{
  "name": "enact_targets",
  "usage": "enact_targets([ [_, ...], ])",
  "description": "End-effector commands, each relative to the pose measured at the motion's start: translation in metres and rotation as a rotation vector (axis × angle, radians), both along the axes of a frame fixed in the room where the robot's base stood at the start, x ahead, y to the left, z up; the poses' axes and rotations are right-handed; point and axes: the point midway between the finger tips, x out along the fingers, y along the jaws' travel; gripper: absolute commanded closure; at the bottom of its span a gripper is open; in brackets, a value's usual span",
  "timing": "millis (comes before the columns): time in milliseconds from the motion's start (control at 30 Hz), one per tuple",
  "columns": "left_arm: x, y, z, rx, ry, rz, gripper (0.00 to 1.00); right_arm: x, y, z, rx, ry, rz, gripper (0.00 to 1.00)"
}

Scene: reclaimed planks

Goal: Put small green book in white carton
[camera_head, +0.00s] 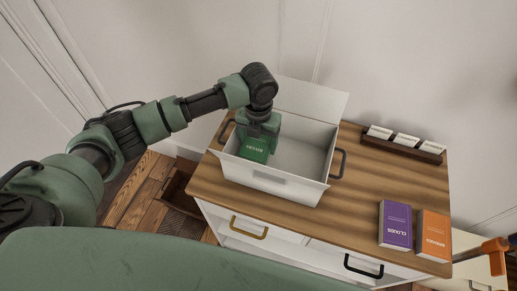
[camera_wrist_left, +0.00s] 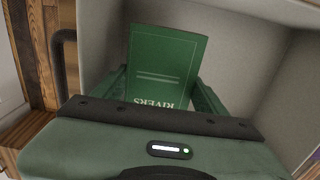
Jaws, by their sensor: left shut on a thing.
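The small green book (camera_head: 255,149) is held by my left gripper (camera_head: 258,138) inside the white carton (camera_head: 304,158), near its left end. In the left wrist view the book (camera_wrist_left: 165,65) stands out between the two green fingers of my left gripper (camera_wrist_left: 160,95), with its cover and the word RIVERS showing. The carton's pale inner walls (camera_wrist_left: 255,60) surround it. I cannot tell whether the book touches the carton's floor. The carton is open, with its lid raised at the back and a dark handle at each end. My right gripper is not in view.
The carton stands on a wooden-topped cabinet (camera_head: 350,205). A purple book (camera_head: 395,225) and an orange book (camera_head: 433,236) lie at the right front. A dark rack with several white cards (camera_head: 403,145) is at the back right. The right part of the carton is empty.

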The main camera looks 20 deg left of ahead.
Motion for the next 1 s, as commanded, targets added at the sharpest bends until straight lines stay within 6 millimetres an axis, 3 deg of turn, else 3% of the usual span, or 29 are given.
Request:
enact_targets([
  [300, -0.001, 0.0, -0.041, 0.0, 0.002, 0.0, 0.77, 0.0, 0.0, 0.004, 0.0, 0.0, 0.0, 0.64],
  [700, 0.0, 0.0, -0.047, 0.0, 0.001, 0.0, 0.77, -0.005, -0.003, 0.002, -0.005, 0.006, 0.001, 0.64],
  [733, -0.001, 0.0, -0.047, 0.001, 0.001, 0.0, 0.25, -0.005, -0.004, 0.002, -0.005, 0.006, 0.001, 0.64],
  [767, -0.001, 0.0, -0.047, 0.001, 0.001, 0.0, 0.19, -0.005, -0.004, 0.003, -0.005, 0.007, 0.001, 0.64],
  [1000, -0.001, 0.0, -0.046, 0.0, 0.001, 0.0, 0.19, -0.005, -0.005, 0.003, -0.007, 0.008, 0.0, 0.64],
])
